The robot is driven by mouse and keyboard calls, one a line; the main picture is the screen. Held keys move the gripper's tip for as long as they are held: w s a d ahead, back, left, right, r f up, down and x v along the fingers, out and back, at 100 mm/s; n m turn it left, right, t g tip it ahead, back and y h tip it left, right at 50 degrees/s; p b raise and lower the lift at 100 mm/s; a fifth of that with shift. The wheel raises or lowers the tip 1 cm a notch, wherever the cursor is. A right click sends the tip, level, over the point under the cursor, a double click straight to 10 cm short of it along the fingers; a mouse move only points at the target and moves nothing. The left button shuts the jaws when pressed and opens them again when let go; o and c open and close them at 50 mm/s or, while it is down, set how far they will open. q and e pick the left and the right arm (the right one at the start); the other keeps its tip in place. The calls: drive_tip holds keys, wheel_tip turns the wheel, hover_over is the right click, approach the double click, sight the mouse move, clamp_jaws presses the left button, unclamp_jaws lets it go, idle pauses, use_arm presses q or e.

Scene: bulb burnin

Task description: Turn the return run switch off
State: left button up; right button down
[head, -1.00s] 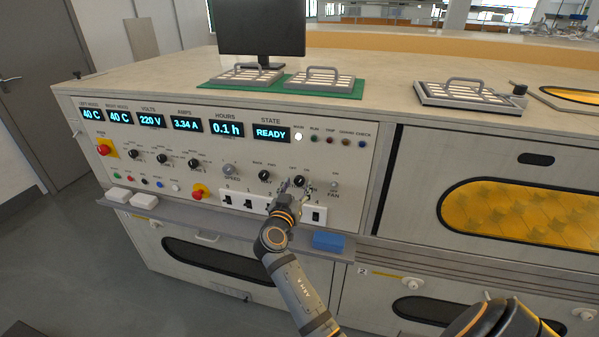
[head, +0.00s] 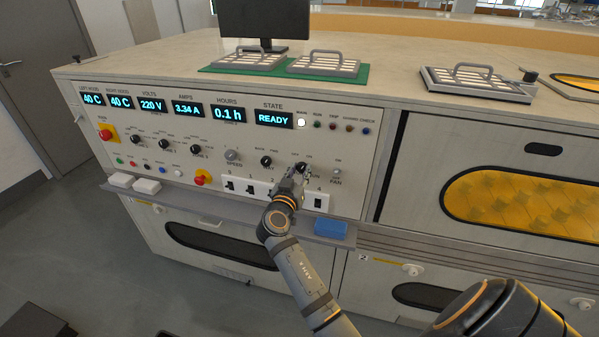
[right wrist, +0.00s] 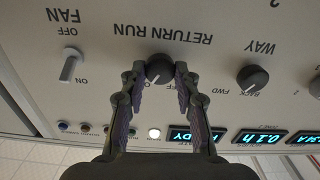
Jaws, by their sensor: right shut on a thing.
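The return run switch (right wrist: 159,67) is a round black knob under the RETURN RUN lettering, which appears upside down in the right wrist view. My right gripper (right wrist: 157,78) is shut on this knob, with one finger on each side of it. In the head view the knob (head: 301,166) is partly covered by the gripper (head: 298,173), which reaches up to the panel from below. My left gripper is not in view.
The black WAY knob (right wrist: 252,78) and the grey FAN toggle (right wrist: 71,65) flank the gripped knob. A blue block (head: 331,228) lies on the ledge (head: 240,216). The STATE display (head: 274,118) reads READY.

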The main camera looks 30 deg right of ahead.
drive_tip(key=shift+n, duration=1.4)
drive_tip(key=n, duration=0.2)
drive_tip(key=shift+n, duration=0.3)
drive_tip(key=n, duration=0.3)
drive_tip(key=shift+a+r+n, duration=0.1)
drive_tip(key=shift+n, duration=0.2)
drive_tip(key=shift+n+p, duration=0.6)
drive_tip(key=shift+n, duration=0.8)
drive_tip(key=c, duration=1)
unclamp_jaws()
drive_tip(key=shift+w, duration=0.1)
